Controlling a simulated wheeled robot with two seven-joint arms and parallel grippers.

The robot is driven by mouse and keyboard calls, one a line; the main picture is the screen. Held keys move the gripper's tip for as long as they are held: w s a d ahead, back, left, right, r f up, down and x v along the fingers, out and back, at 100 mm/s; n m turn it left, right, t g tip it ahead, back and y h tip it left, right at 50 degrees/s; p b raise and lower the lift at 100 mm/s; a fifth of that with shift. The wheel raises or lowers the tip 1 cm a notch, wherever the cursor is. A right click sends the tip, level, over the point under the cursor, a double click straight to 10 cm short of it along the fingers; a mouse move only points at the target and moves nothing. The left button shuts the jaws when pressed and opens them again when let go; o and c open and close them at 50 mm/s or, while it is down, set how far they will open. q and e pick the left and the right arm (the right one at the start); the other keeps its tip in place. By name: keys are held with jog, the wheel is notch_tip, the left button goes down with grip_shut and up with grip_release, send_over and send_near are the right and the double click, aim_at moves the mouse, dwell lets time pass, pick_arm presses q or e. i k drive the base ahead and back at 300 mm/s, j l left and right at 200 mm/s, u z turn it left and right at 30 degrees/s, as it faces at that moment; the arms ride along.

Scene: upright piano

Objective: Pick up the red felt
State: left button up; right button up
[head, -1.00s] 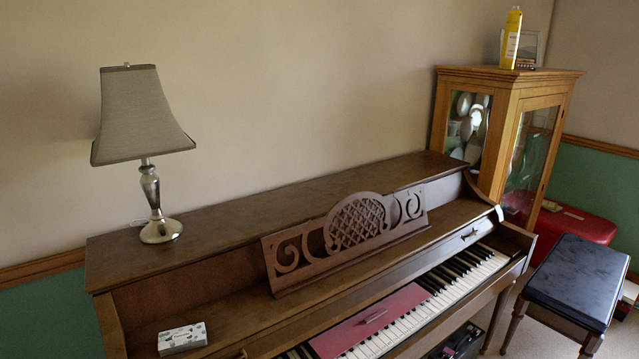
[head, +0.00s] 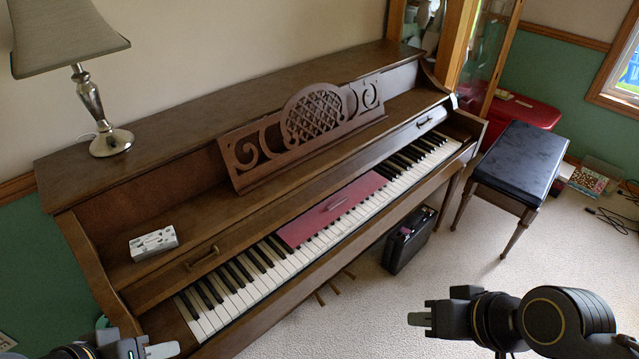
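The red felt (head: 310,225) is a flat strip lying over the middle of the piano keys. My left gripper (head: 150,346) shows at the bottom left edge, partly cut off, below the left end of the keyboard in the picture. My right gripper (head: 420,315) shows at the lower right in front of the carpet, apart from the piano and the felt. Nothing is visible in either gripper. The angle hides whether their fingers are apart.
The piano's music stand (head: 310,125) rises behind the keys. A small white box (head: 153,243) sits on the piano ledge. A lamp (head: 105,130) stands on top at the left. A black stool (head: 520,160) stands at the right. A black case (head: 408,240) is on the carpet below.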

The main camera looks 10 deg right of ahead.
aim_at(298, 232)
jog(key=i+l+u, duration=0.25)
jog(key=u, duration=0.25)
jog(key=i+l+u, duration=0.45)
jog(key=k+j, duration=0.05)
jog(key=k, duration=0.05)
